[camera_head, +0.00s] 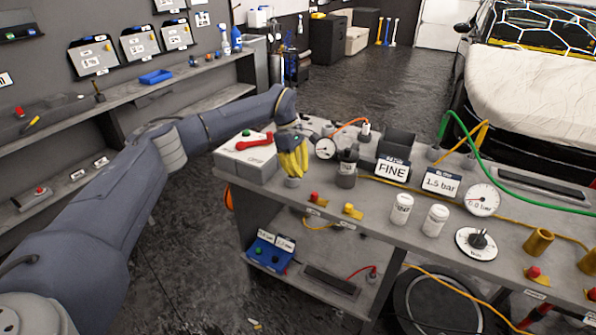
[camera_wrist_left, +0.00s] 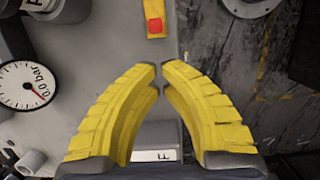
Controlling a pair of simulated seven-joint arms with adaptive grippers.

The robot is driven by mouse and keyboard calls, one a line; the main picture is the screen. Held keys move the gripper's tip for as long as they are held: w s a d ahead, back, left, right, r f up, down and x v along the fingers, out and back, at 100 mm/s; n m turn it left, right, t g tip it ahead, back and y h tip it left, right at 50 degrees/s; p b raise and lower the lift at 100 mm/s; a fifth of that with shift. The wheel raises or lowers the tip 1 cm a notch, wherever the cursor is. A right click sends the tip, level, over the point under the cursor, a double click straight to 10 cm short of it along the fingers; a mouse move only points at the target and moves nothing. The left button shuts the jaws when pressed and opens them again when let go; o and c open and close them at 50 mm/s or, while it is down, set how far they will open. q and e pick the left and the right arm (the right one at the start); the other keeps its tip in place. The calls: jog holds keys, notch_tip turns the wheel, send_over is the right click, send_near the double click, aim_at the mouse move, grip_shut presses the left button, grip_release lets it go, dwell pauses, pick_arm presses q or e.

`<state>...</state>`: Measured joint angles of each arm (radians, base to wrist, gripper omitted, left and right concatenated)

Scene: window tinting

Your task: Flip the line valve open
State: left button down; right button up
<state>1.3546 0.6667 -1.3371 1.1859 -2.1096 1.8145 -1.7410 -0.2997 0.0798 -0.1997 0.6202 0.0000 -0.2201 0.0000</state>
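The likely line valve is a light grey box with a red lever (camera_head: 255,139), at the left end of the workbench in the head view. The lever lies across the top of the box, and white labels sit on it. My left gripper (camera_head: 293,172) points down just right of the box, apart from the red lever. In the left wrist view the yellow fingers (camera_wrist_left: 160,72) meet or nearly meet at their tips, with nothing seen between the tips. A grey block with a partly hidden label (camera_wrist_left: 158,156) shows below and behind the fingers. My right gripper is not in view.
A pressure gauge (camera_head: 325,148) and dark-topped bottle (camera_head: 346,168) stand close right of my left gripper. A FINE sign (camera_head: 391,169), white jars (camera_head: 435,220) and a larger gauge (camera_head: 482,199) stand further right.

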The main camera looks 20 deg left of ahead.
aim_at(313, 193)
pick_arm(q)
jog(key=shift+x, duration=3.65)
jog(key=shift+d, duration=0.1)
jog(key=d, duration=0.3)
jog(key=shift+s+d, duration=0.2)
jog(key=shift+d, duration=0.1)
jog(key=shift+a+r, duration=0.1)
jog(key=shift+r, duration=0.05)
jog(key=v, duration=0.9)
jog(key=shift+r, duration=0.4)
